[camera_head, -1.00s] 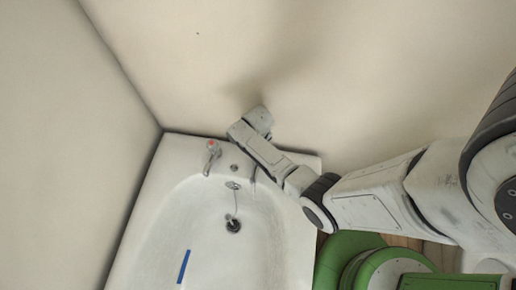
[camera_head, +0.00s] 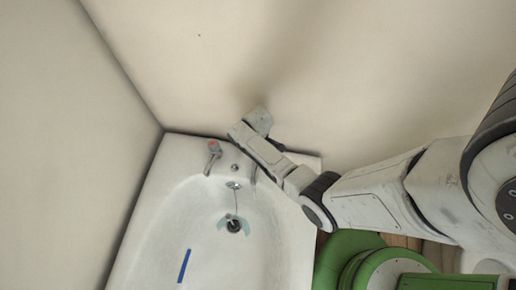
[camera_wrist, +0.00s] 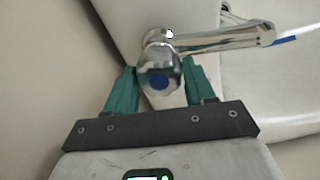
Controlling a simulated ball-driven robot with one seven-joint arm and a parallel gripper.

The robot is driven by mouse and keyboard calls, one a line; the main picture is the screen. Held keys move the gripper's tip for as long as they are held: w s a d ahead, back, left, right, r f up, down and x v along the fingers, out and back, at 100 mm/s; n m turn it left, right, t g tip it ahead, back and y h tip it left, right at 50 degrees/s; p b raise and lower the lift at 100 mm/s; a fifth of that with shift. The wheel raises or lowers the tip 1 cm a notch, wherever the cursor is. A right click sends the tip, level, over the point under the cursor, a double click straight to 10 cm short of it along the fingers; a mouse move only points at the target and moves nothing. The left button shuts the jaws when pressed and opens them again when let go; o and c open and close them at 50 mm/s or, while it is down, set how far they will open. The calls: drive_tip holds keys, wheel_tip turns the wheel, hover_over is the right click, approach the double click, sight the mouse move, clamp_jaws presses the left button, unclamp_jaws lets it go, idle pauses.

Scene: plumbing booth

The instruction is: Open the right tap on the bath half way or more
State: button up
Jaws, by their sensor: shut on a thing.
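The right tap is chrome with a blue-marked handle (camera_wrist: 159,83) in the wrist view. Its spout (camera_wrist: 225,38) points right there. My gripper (camera_wrist: 160,84) has teal fingers on both sides of the handle and is shut on it. In the head view my arm hides the handle, and only the right tap's spout (camera_head: 253,173) shows beside my wrist. The bath (camera_head: 165,215) is white. A pale bluish patch (camera_head: 222,223), looking like water, lies around the dark drain (camera_head: 234,227).
The left tap (camera_head: 213,150) with a red mark stands at the bath's far rim. A chain runs from the overflow (camera_head: 233,185) to the drain. A blue strip (camera_head: 184,266) lies in the bath. Walls (camera_head: 280,60) rise close behind and at the left.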

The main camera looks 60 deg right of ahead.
drive_tip(key=shift+w, duration=0.1)
drive_tip(key=o, duration=1)
wheel_tip(320, 180, up, 11)
drive_tip(key=shift+f+p, duration=0.1)
drive_tip(key=shift+p, duration=0.45)
